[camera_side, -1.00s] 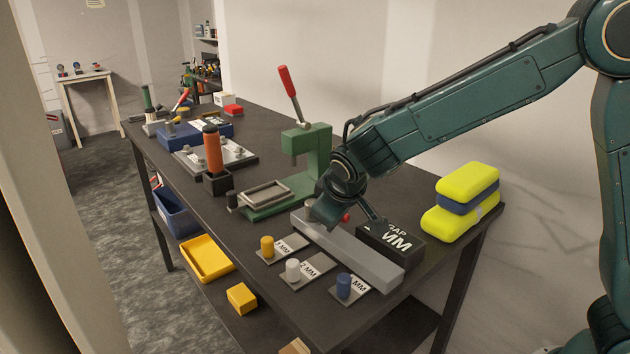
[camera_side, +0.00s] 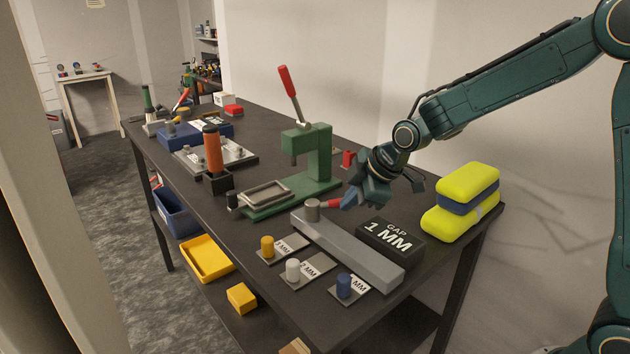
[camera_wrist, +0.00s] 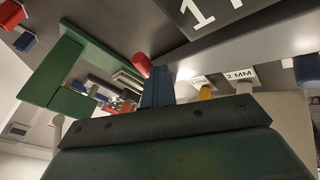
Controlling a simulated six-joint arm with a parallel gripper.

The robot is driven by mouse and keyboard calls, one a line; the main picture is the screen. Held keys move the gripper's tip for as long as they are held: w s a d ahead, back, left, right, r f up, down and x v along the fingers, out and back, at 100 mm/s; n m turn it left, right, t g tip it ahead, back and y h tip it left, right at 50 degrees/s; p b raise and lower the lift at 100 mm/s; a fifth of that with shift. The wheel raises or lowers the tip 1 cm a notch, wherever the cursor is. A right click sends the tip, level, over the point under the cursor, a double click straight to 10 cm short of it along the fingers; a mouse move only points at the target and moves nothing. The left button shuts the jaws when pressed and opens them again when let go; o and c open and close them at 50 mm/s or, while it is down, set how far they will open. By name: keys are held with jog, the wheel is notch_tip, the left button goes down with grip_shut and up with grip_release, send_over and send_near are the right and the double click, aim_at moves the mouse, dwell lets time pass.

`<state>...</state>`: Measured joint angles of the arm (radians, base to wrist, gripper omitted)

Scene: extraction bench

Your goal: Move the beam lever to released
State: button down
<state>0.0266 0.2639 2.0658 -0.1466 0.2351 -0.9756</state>
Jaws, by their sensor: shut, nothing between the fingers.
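The beam lever (camera_side: 331,204) has a red grip and points right from a grey round hub (camera_side: 312,210) at the far end of the long grey beam (camera_side: 350,250). My gripper (camera_side: 350,199) is shut and empty, with its blue fingers right at the tip of the red grip. I cannot tell whether they touch it. In the wrist view the shut fingers (camera_wrist: 158,86) stand close beside a red grip end (camera_wrist: 142,65); the hub is not clear there.
A black "GAP 1 MM" block (camera_side: 391,242) stands right of the beam. Tagged plates with yellow, white and blue knobs (camera_side: 293,270) lie in front. A green press (camera_side: 318,160) with a raised red handle stands behind. Stacked yellow and blue pads (camera_side: 468,190) sit at right.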

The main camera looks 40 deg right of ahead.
jog(key=shift+w+d, duration=0.25)
jog(key=shift+d, duration=0.05)
dwell(0.4)
jog(key=shift+s, duration=0.1)
jog(key=shift+s+a+r, duration=0.1)
jog(key=shift+s+a, duration=0.1)
jog(key=shift+s, duration=0.2)
jog(key=shift+s+a+r, duration=0.1)
jog(key=shift+s+a, duration=0.05)
jog(key=shift+s, duration=0.25)
jog(key=s+v, duration=0.1)
jog(key=v, duration=1)
jog(key=shift+a+f, duration=0.15)
jog(key=shift+f, duration=0.05)
jog(key=shift+s, duration=0.1)
